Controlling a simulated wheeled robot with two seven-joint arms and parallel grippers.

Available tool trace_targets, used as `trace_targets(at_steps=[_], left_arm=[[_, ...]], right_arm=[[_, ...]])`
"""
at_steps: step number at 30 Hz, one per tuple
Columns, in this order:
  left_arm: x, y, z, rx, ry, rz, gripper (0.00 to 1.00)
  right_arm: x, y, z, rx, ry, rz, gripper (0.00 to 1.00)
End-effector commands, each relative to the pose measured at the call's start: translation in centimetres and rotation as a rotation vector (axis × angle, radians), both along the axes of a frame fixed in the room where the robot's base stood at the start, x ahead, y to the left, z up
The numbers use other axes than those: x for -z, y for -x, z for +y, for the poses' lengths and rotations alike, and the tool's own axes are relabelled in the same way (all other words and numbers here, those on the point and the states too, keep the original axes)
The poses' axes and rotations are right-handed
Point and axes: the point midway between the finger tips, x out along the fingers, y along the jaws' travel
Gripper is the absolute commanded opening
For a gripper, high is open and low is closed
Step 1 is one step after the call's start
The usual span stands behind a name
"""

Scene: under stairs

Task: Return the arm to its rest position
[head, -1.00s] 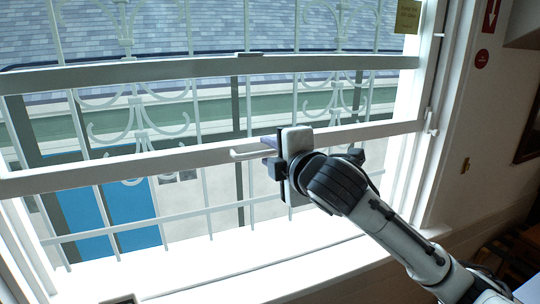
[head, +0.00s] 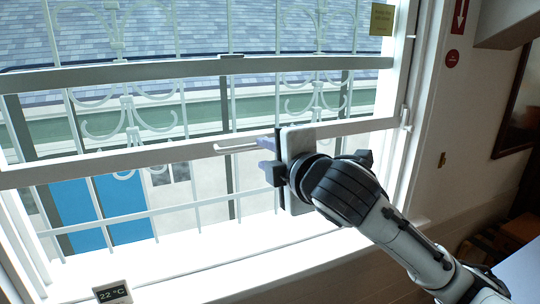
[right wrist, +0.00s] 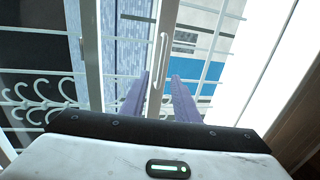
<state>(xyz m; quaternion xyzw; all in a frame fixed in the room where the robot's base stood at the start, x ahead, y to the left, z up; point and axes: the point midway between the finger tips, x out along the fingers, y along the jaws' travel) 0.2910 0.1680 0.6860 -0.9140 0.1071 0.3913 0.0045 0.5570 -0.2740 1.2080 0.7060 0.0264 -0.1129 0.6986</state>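My right gripper (head: 267,150) is in front of the window in the head view, at the end of my right arm (head: 390,228), which reaches in from the lower right. Its two purple fingers show in the right wrist view (right wrist: 160,78), apart with nothing held between them. A white bar handle (head: 237,148) on the window's lower rail (head: 130,160) lies just left of the fingertips. It also shows beyond the finger gap in the right wrist view (right wrist: 157,62); it looks clear of the fingers. My left gripper is not in view.
White window bars (head: 190,130) stand behind the sash. A small display reading 22 °C (head: 112,292) is at the sill's lower left. A yellow note (head: 382,19) is at the upper right of the frame. The wall (head: 455,130) rises right of my arm.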

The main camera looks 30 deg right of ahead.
Motion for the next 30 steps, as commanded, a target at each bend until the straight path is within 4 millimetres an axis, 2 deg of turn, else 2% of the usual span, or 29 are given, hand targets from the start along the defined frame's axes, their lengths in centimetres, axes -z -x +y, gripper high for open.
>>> trace_targets(at_steps=[15,18,20,23,24,26,27,29,30], left_arm=[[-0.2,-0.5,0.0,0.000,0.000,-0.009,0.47],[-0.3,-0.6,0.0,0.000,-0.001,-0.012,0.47],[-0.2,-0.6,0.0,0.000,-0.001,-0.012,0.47],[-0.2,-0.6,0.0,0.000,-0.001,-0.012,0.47],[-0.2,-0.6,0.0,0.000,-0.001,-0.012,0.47],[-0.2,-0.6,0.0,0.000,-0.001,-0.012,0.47],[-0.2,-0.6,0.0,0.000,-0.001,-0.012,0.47],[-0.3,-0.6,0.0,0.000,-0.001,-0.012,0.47],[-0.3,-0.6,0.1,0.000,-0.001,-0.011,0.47]], right_arm=[[0.0,0.0,0.1,-0.001,-0.001,0.001,0.28],[1.3,-0.2,0.5,-0.010,-0.029,0.017,0.28],[3.3,-0.5,1.1,-0.022,-0.073,0.041,0.28],[8.9,-0.9,2.6,-0.043,-0.209,0.108,0.28],[11.7,-0.9,3.4,-0.049,-0.280,0.142,0.28],[16.2,-0.4,4.5,-0.050,-0.398,0.193,0.28],[19.2,0.1,5.2,-0.042,-0.476,0.226,0.28],[23.6,1.3,6.1,-0.023,-0.592,0.275,0.28],[26.4,2.3,6.7,-0.005,-0.667,0.307,0.28]])
